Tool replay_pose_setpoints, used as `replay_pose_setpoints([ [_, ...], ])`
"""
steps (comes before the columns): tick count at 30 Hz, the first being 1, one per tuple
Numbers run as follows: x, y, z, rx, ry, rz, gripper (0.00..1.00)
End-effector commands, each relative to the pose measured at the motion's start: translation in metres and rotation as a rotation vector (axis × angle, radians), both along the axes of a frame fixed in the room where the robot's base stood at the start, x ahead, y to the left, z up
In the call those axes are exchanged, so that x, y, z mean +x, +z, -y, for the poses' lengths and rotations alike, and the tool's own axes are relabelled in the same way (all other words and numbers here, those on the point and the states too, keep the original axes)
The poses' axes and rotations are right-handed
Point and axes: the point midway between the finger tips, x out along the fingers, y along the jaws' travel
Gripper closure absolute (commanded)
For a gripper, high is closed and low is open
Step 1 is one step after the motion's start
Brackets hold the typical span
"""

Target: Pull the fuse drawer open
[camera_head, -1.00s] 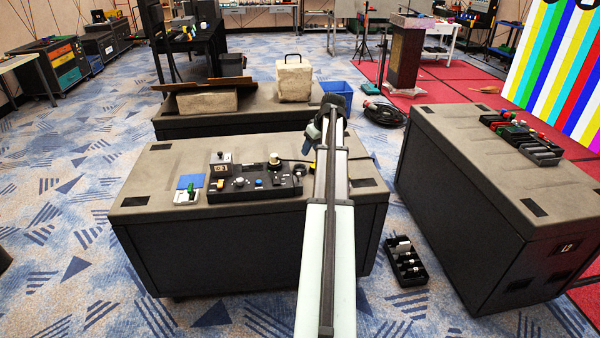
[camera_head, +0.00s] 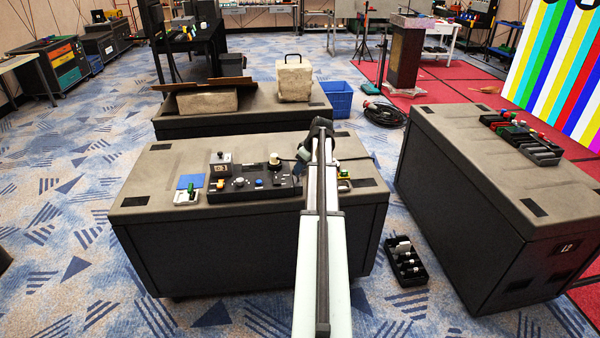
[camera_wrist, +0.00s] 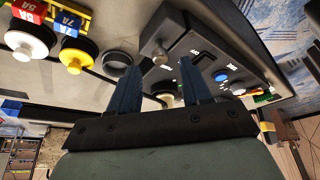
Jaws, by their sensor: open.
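A black control console (camera_head: 252,184) lies on top of the near grey case, with its buttons and knobs facing up. In the wrist view the console (camera_wrist: 238,68) is at upper right, and a small grey knob (camera_wrist: 160,56) sticks out of its near end face. This may be the fuse drawer's pull; the drawer's outline is not clear. My gripper (camera_wrist: 158,64) is open, its two dark blue fingers pointing at that end. The knob appears between the fingertips, and I see no contact. In the head view my arm hides the console's right end and most of my gripper (camera_head: 304,152).
White and yellow round fuse holders (camera_wrist: 72,58) marked 5A and 7A stand on the case beside my gripper. A dark ring (camera_wrist: 119,62) lies near them. A cable runs over the case top. A black tray (camera_head: 408,265) sits on the floor between two cases.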

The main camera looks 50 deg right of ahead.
Motion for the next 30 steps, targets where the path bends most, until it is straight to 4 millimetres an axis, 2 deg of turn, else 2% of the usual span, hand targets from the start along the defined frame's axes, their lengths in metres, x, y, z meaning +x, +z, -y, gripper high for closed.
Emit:
replay_pose_setpoints([
  [3,0.007,-0.015,0.000,0.001,0.000,-0.001,0.52],
  [9,0.013,-0.030,0.000,0.001,0.000,-0.001,0.52],
  [20,0.014,-0.034,0.000,0.000,0.000,0.000,0.52],
  [23,0.014,-0.034,0.000,0.000,0.000,0.000,0.59],
  [30,0.014,-0.034,0.000,0.000,0.000,0.000,0.82],
])
